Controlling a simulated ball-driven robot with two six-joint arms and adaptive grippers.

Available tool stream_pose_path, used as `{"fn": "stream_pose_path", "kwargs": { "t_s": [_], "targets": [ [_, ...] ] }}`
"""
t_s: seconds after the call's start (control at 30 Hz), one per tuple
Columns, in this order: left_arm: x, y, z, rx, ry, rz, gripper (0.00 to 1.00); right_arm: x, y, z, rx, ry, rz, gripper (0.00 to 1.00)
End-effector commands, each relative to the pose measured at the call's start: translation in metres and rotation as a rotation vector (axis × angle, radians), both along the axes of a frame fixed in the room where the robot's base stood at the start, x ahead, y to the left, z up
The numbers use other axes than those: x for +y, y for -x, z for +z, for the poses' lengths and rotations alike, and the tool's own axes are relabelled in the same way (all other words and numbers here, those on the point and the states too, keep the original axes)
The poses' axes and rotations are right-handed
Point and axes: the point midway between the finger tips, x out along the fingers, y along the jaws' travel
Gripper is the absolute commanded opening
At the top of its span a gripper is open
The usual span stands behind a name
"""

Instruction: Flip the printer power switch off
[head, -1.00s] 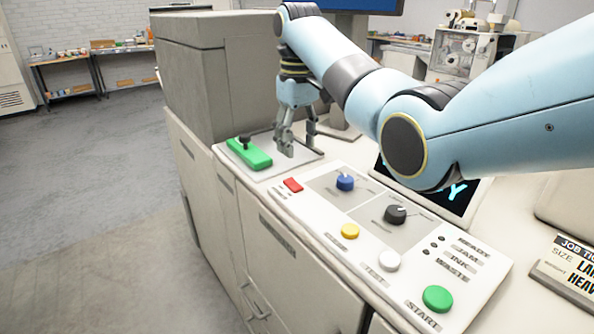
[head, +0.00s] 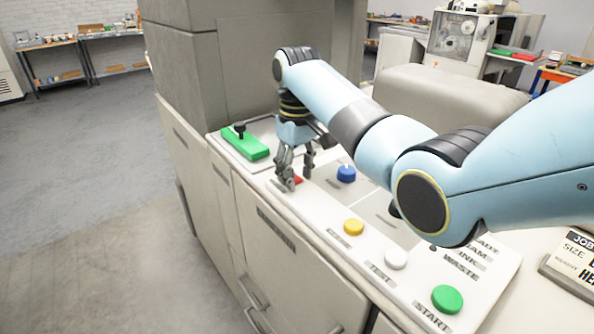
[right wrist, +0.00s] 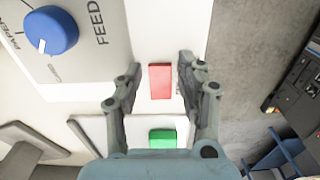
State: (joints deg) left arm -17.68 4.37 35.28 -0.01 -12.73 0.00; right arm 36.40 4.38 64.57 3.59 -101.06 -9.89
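The red switch (head: 298,180) sits at the far left corner of the white control panel (head: 345,260). In the right wrist view the red switch (right wrist: 160,81) is a plain red rectangle between the two fingers of my right gripper (right wrist: 157,80). The fingers are apart, with a gap to the switch on each side. I cannot tell how far they are above the panel. My left gripper is not in view.
A green block (head: 245,142) with a black lever lies just beyond the panel. Blue (head: 346,174), yellow (head: 353,227), white (head: 396,258) and green (head: 447,299) controls stand on the panel. A tall grey cabinet (head: 190,80) rises behind; floor is free at left.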

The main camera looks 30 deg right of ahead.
Motion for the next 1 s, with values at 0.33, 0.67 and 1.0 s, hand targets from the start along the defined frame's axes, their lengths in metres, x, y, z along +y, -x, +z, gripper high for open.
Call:
{"fn": "stream_pose_path", "kwargs": {
  "t_s": [0.33, 0.67, 1.0],
  "targets": [
    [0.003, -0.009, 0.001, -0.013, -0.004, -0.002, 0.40, 0.000, 0.000, 0.000, 0.000, 0.000, 0.000, 0.00],
    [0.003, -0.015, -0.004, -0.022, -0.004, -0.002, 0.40, 0.000, -0.006, 0.001, 0.133, 0.018, -0.002, 0.00],
    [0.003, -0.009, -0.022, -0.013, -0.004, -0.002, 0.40, 0.001, -0.007, 0.002, 0.257, 0.035, 0.000, 0.00]
  ]
}}
